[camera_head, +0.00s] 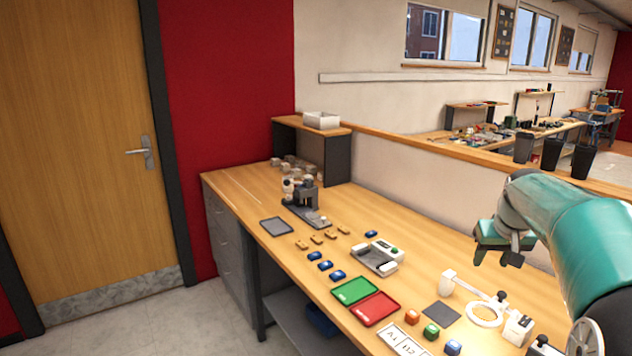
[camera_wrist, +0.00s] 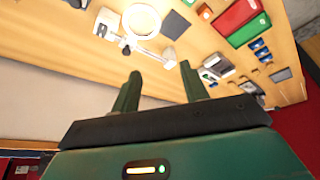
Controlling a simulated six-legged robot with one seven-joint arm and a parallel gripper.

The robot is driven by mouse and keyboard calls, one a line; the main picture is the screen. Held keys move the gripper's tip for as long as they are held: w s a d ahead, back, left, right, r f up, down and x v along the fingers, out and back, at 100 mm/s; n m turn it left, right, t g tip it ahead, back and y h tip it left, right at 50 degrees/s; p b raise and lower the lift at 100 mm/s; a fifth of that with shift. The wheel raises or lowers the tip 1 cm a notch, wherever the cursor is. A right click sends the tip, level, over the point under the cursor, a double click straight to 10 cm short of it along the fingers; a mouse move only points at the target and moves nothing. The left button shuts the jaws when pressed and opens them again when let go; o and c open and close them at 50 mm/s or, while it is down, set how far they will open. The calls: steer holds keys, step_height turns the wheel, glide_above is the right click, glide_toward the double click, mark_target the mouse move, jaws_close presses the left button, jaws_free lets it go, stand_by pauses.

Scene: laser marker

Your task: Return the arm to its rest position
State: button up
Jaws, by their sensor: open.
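My gripper (camera_head: 508,240) is on the right in the head view, at the end of my teal arm. It hangs above the back edge of the workbench (camera_head: 240,194), clear of everything on it. In the wrist view my gripper (camera_wrist: 160,92) shows two green fingers spread apart with nothing between them. The bench top with its items lies beyond the fingertips, upside down in that view.
A green tray (camera_head: 355,290) and a red tray (camera_head: 375,308) lie on the bench. A magnifier lamp (camera_head: 485,314) stands below my gripper. A small machine (camera_head: 300,192) stands at the far end. A low wall (camera_head: 440,158) runs behind the bench.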

steer(key=s+a+r+n, duration=0.1)
steer(key=s+a, duration=0.5)
steer(key=a, duration=0.3)
steer(key=s+a+r, duration=0.1)
steer(key=s+a, duration=0.5)
steer(key=a, duration=0.2)
steer(key=s+a+f, duration=0.3)
steer(key=s+a, duration=0.1)
steer(key=s, duration=0.3)
steer(key=s+a+f+n+t+y, duration=0.1)
steer(key=s+a+f, duration=0.2)
steer(key=s+a, duration=0.2)
steer(key=s, duration=0.2)
steer(key=shift+s+a+f, duration=0.25)
steer(key=shift+s+f, duration=0.1)
steer(key=shift+s, duration=0.05)
